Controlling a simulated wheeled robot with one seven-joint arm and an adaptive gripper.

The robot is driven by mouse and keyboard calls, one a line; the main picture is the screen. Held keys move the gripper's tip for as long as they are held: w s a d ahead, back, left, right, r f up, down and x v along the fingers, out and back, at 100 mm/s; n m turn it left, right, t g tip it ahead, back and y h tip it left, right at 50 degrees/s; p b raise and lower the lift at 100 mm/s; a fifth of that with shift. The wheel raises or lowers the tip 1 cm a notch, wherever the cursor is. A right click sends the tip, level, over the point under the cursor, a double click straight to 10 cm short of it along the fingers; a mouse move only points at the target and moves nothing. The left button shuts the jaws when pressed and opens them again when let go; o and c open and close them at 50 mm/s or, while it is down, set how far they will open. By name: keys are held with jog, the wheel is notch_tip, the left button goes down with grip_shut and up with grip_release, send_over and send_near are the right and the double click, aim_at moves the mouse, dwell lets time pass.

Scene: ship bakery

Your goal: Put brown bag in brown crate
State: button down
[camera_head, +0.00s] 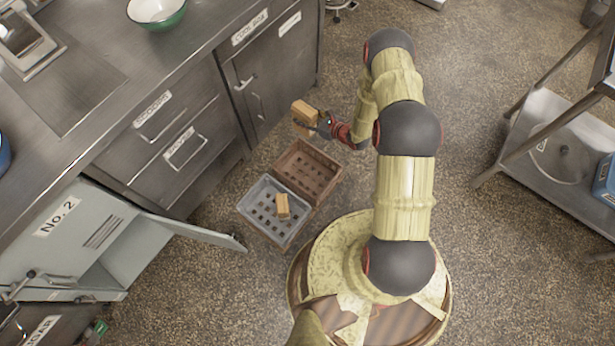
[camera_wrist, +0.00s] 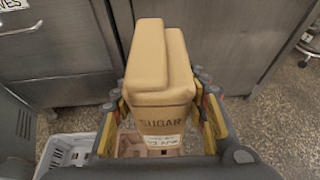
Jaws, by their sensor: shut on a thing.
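The brown bag (camera_head: 304,112), labelled "SUGAR", is held in my gripper (camera_head: 322,127). In the wrist view the bag (camera_wrist: 162,75) stands between the two fingers of my gripper (camera_wrist: 160,115), which are shut on its sides. The brown crate (camera_head: 323,188) is on the floor, and its visible inside is empty. The bag appears above the floor, beyond the crate's far edge in the head view; its exact height is hard to tell. In the wrist view the bag hides most of the brown crate.
A grey crate (camera_head: 250,209) adjoins the brown crate and holds another tan bag (camera_head: 282,206). It also shows in the wrist view (camera_wrist: 60,152). An open cabinet door (camera_head: 190,230) reaches toward the grey crate. Drawers (camera_head: 160,120) line the left. Floor right of my arm is clear up to a metal rack (camera_head: 560,150).

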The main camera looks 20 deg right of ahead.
jog(key=s+a+f+b, duration=0.1)
jog(key=s+f+b, duration=0.1)
jog(key=f, duration=1.5)
jog(key=s+a+f+b, duration=0.1)
jog(key=f+b, duration=0.3)
jog(key=f, duration=1.3)
jog(key=shift+s+a+f+n+y, duration=0.3)
jog(key=shift+s+a+f, duration=0.1)
jog(key=shift+s, duration=0.25)
jog(key=shift+f, duration=0.1)
jog(key=c, duration=1)
grip_release()
jog(key=shift+s+f, duration=0.1)
